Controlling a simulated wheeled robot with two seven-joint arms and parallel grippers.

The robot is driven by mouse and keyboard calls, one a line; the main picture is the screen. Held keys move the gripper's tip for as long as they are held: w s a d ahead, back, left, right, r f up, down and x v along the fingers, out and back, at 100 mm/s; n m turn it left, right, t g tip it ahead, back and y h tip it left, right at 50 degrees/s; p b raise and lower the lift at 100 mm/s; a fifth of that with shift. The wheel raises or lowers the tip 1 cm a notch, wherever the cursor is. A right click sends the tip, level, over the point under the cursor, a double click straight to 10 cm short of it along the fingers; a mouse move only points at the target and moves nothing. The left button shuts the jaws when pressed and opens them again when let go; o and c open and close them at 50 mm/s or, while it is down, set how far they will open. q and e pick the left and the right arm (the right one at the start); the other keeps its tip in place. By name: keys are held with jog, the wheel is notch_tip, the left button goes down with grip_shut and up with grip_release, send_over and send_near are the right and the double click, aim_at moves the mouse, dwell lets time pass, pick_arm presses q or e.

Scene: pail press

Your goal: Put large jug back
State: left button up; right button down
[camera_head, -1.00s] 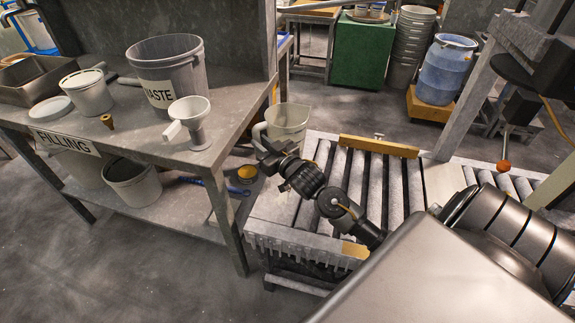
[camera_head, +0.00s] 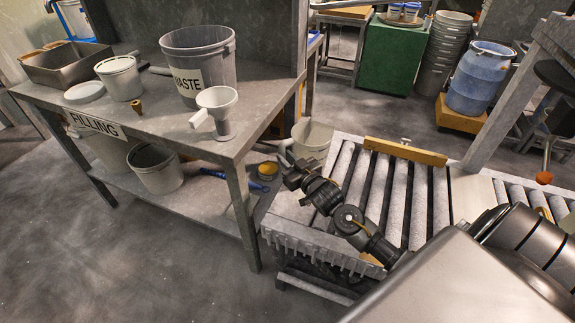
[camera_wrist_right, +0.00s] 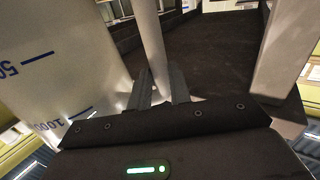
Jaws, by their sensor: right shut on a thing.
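The large jug (camera_head: 314,137) is pale and translucent, and shows in the head view beside the right end of the filling table, at the left end of the roller conveyor. My right gripper (camera_head: 286,158) is at the jug's left side, shut on its handle. In the right wrist view the jug wall (camera_wrist_right: 60,70) with blue volume marks fills the left, and the upright handle (camera_wrist_right: 150,50) stands between the fingers (camera_wrist_right: 158,92). The jug looks roughly upright; I cannot tell whether its base touches anything. My left gripper is not in view.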

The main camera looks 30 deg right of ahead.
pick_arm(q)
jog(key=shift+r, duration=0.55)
pick_arm(e)
jog(key=shift+f, duration=1.2)
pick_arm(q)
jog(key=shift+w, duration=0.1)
pick_arm(e)
jog(key=c, duration=1.3)
grip_release()
jog(key=shift+f, duration=0.1)
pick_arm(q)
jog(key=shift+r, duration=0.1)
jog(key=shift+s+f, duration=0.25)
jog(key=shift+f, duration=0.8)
pick_arm(e)
jog(key=s, duration=1.2)
jog(key=shift+r, duration=0.25)
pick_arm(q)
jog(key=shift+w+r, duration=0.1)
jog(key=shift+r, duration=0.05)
